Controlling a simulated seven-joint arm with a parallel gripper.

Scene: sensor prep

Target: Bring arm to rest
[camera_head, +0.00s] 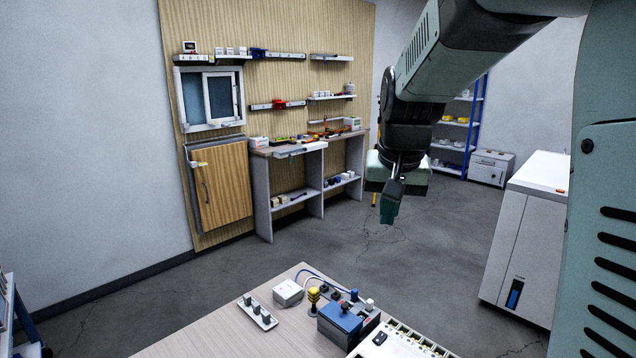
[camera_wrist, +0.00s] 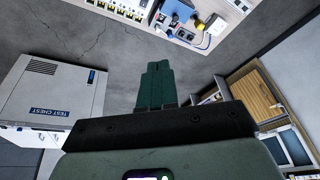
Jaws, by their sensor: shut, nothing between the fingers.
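My gripper (camera_head: 389,210) hangs from my arm in the right half of the head view, pointing down, above the grey floor and beyond the table. Its green fingers are together with nothing between them. In the wrist view the closed fingers (camera_wrist: 154,84) show at the middle, with only floor behind them. The gripper touches nothing.
A wooden table (camera_head: 185,333) at the bottom bears a blue-topped grey device (camera_head: 340,322), a yellow-topped part (camera_head: 314,296) and a white box (camera_head: 287,292). A white chest (camera_head: 510,245) stands at right. A workbench (camera_head: 262,195) stands at the back wall. Open floor lies between.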

